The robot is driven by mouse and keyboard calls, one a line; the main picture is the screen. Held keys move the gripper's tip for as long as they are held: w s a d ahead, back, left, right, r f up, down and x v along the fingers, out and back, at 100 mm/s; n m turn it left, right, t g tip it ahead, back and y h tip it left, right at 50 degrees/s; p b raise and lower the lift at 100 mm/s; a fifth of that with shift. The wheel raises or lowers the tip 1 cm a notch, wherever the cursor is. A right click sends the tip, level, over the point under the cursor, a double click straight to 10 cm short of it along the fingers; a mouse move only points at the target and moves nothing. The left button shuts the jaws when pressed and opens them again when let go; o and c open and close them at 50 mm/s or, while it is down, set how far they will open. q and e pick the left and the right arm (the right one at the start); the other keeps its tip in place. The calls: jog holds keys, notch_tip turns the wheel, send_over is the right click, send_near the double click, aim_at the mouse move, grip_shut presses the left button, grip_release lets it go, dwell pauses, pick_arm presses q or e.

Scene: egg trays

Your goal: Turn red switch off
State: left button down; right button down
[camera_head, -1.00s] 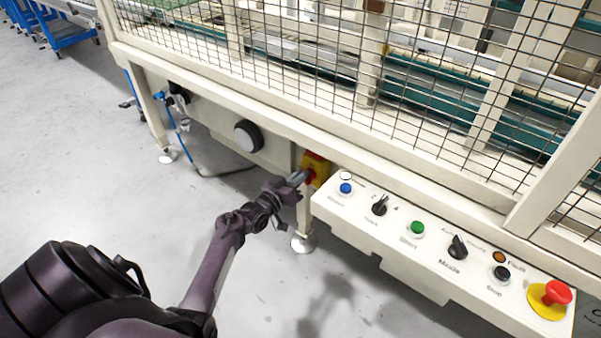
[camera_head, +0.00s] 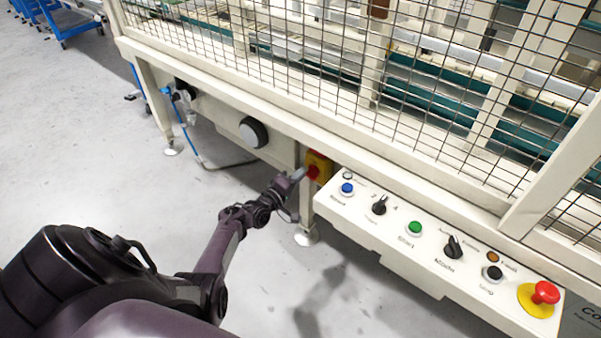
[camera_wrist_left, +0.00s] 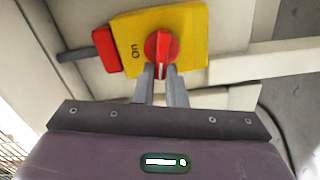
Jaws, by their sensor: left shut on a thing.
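The red rotary switch (camera_wrist_left: 162,48) sits on a yellow plate (camera_wrist_left: 190,28) with the word "On" on its left part in the left wrist view. In the head view the red switch (camera_head: 313,172) and its yellow box (camera_head: 322,163) are on the machine frame, left of the control panel. My left gripper (camera_wrist_left: 162,72) has its two fingers close together at the lower part of the knob, shut on it. It also shows in the head view (camera_head: 301,174). My right gripper is not in view.
A white control panel (camera_head: 400,228) with several buttons and knobs and a red emergency stop (camera_head: 545,292) is right of the switch. A red block (camera_wrist_left: 105,48) with a dark rod is beside the yellow plate. Wire mesh fencing rises above. Grey floor is open at left.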

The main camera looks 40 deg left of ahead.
pick_arm(q)
jog(key=n, duration=0.2)
jog(key=shift+a+f+n, duration=0.1)
jog(key=shift+f+n, duration=0.1)
jog(key=shift+n, duration=0.1)
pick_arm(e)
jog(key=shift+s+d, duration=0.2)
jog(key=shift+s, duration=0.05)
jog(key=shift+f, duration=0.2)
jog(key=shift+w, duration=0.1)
pick_arm(q)
jog(key=c, duration=1.5)
grip_release()
jog(key=shift+f, duration=0.1)
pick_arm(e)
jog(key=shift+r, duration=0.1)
